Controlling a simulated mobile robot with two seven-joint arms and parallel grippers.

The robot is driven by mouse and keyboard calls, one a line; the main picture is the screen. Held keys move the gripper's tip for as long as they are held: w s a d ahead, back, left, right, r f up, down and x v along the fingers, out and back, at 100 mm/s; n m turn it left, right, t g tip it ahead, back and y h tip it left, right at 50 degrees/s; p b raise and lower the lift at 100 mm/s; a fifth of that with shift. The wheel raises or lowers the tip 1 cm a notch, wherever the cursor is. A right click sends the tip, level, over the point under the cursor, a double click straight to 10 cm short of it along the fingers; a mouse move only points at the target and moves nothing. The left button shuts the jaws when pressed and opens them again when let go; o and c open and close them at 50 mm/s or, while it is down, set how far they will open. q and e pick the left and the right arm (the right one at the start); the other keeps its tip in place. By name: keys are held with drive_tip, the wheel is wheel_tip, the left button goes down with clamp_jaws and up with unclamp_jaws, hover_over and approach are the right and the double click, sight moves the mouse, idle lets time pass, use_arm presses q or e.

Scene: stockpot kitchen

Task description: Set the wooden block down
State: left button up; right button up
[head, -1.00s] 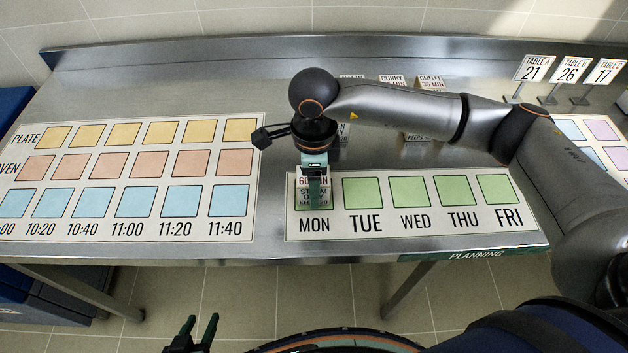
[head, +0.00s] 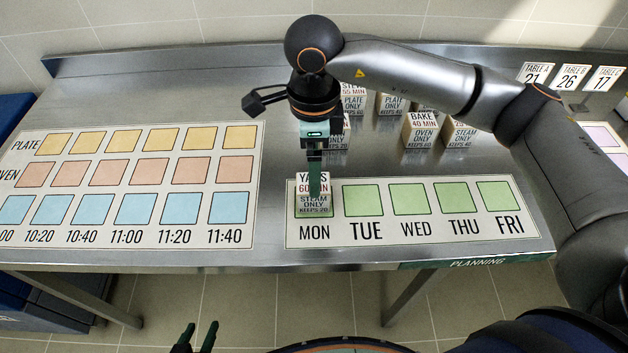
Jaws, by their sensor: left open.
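The wooden block (head: 313,204), its card face reading "YAMS 60 MIN STEAM ONLY", stands upright on the MON square of the planning mat (head: 396,226). My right gripper (head: 315,190) points down over it, with a green finger overlapping the upper part of its front face. The fingers line up in this view, so the gap between them and any contact with the block are hidden. My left gripper (head: 196,338) is at the bottom edge, away from the bench, with its two green fingers apart and nothing between them.
The TUE square (head: 363,200) and those to its right are empty. Several other card blocks, including a BAKE block (head: 420,131), stand behind the mat. A timetable mat (head: 130,180) lies at left with empty squares. Table number signs (head: 572,77) stand at the back right.

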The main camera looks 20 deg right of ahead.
drive_tip(key=shift+r, duration=2.15)
